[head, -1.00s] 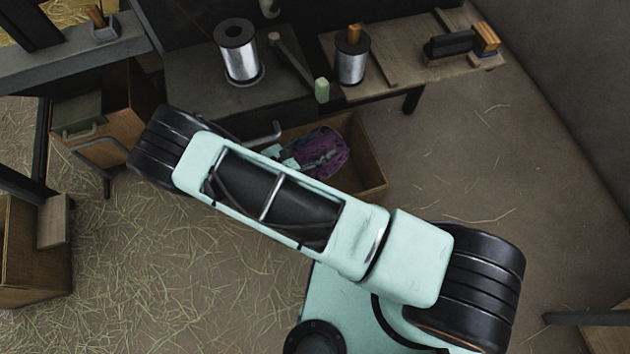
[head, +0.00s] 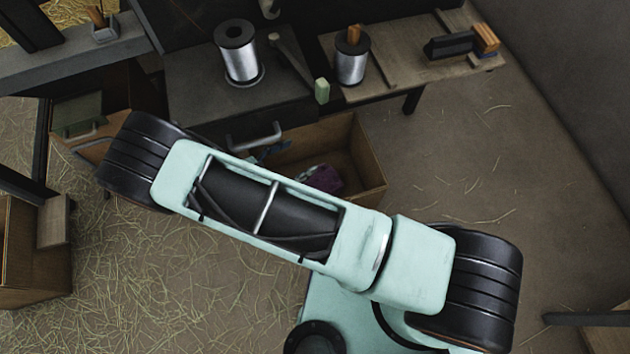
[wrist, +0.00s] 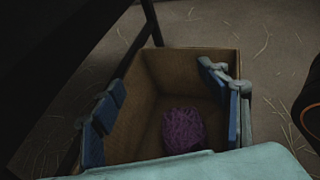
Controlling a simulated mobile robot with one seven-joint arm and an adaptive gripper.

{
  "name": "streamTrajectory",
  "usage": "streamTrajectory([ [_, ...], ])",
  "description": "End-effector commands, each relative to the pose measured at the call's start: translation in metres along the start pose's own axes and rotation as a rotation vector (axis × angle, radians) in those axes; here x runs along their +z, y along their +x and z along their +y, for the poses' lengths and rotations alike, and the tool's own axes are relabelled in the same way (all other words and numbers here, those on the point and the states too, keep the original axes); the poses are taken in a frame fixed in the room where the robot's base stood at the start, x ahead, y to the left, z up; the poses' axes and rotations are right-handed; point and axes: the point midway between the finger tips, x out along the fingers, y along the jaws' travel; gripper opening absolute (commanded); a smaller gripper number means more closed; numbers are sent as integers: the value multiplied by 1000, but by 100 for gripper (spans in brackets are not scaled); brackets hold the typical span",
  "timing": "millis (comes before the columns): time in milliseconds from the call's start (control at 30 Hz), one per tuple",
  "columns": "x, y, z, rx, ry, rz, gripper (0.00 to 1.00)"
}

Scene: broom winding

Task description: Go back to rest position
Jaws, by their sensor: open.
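A purple yarn-like ball (wrist: 184,131) lies in the bottom of an open wooden drawer in the wrist view. In the head view my arm hides part of the ball (head: 324,178). My gripper (wrist: 166,100) is open and empty, with its blue-padded fingers spread apart above the drawer, one on either side of the ball. In the head view only a small bluish part of the gripper (head: 268,152) shows behind my arm, over the drawer.
The open wooden drawer (head: 366,165) with a metal handle (head: 254,138) juts out below the bench (head: 190,85). The floor at the right is clear; straw covers the left.

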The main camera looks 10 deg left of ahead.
Motion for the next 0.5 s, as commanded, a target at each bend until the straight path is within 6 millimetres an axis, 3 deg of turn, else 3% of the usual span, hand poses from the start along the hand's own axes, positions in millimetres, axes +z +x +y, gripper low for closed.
streamTrajectory([
  [200, 0, -31, 0, 1, 1, 0, 68],
  [500, 0, -38, 0, 0, 0, -1, 68],
])
